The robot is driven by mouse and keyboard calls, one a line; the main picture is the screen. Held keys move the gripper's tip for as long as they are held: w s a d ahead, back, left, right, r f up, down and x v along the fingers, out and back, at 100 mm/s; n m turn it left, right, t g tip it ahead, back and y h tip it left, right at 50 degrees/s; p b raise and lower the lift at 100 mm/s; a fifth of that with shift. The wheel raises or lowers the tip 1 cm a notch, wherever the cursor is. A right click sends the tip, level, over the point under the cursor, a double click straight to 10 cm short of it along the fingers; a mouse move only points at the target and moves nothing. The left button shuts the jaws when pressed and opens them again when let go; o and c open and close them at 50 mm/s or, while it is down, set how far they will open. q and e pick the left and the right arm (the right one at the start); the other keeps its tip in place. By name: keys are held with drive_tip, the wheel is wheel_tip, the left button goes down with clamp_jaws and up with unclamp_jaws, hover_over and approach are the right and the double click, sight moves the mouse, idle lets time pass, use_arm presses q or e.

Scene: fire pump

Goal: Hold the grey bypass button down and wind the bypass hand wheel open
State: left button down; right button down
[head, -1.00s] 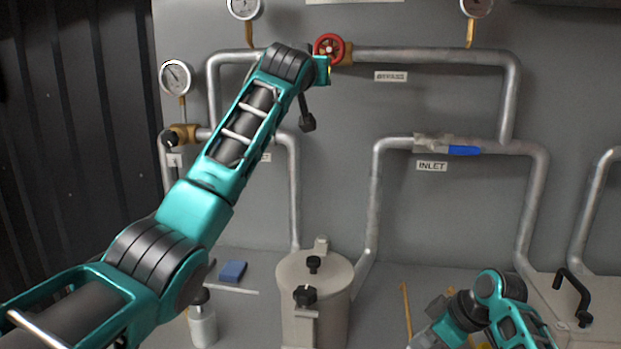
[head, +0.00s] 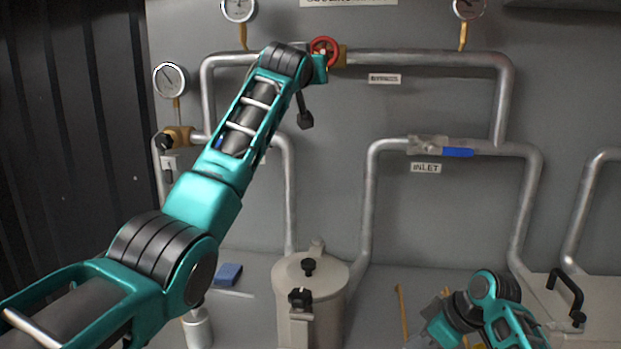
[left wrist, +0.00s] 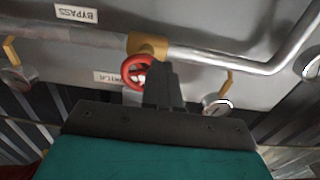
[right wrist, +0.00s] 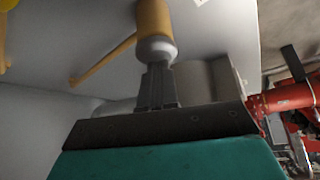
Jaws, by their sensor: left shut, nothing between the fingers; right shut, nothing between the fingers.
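The red bypass hand wheel (head: 324,49) sits on a brass valve on the upper pipe. My left gripper is at the wheel; its fingers are hidden in the head view. In the left wrist view the shut fingers (left wrist: 162,70) overlap the right side of the wheel (left wrist: 130,73); contact is unclear. My right gripper is low at the right, its fingertips not clear in the head view. In the right wrist view its shut fingers (right wrist: 156,72) point at a light grey cap (right wrist: 157,50) on an orange cylinder. I cannot tell whether this is the bypass button or whether it is pressed.
A blue-handled inlet valve (head: 457,153) sits on the pipe below the BYPASS label (head: 384,79). A lidded grey pot (head: 312,272), a blue block (head: 228,274) and a black crank (head: 570,295) stand below. A yellow rod (head: 403,306) is left of my right arm.

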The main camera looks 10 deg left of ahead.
use_arm(q)
drive_tip(key=w, duration=0.4)
drive_tip(key=shift+r, duration=0.1)
drive_tip(key=shift+a, duration=0.1)
idle(0.8)
drive_tip(key=s, duration=0.3)
drive_tip(key=s+f, duration=0.1)
drive_tip(key=s, duration=0.1)
drive_tip(key=shift+s+a, duration=0.1)
drive_tip(key=shift+s, duration=0.25)
idle(0.6)
